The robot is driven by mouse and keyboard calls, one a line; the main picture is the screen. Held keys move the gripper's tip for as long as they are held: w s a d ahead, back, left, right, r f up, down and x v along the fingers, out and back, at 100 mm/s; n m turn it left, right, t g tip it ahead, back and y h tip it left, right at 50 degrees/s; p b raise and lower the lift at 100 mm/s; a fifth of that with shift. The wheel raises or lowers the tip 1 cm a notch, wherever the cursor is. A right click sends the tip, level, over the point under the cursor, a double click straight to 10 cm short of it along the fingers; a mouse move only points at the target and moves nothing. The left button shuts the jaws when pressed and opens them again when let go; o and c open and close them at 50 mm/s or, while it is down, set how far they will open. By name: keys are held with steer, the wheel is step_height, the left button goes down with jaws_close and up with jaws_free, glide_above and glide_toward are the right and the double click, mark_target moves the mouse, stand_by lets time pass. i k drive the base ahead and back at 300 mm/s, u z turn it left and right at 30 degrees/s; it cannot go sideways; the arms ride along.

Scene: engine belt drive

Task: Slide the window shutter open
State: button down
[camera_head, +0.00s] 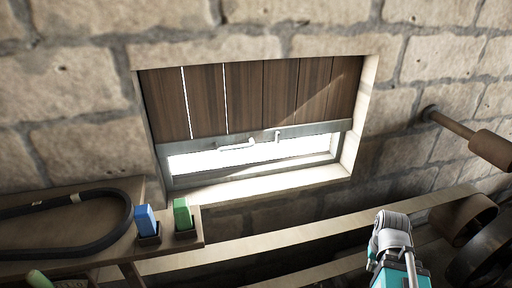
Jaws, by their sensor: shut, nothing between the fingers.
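The window shutter (245,97) is made of dark vertical wooden planks and covers the upper part of the window opening. Thin light gaps show between some planks at its left. A grey metal bar (196,142) runs along its lower edge. A small pale handle (237,146) and a small upright pale piece (278,136) sit at this bar. Below it, a bright strip of window (200,160) shows above the lower frame.
A wooden shelf (190,240) at lower left bears a black belt (125,222), a blue block (146,220) and a green block (182,214). A brown rod (455,135) juts from the stone wall at right. A teal and grey object (393,245) stands at lower right.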

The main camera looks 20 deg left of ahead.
mark_target(295, 98)
steer(key=z, duration=0.05)
steer(key=k, duration=0.8)
steer(key=u, duration=1.15)
steer(key=i, duration=1)
steer(key=z, duration=0.05)
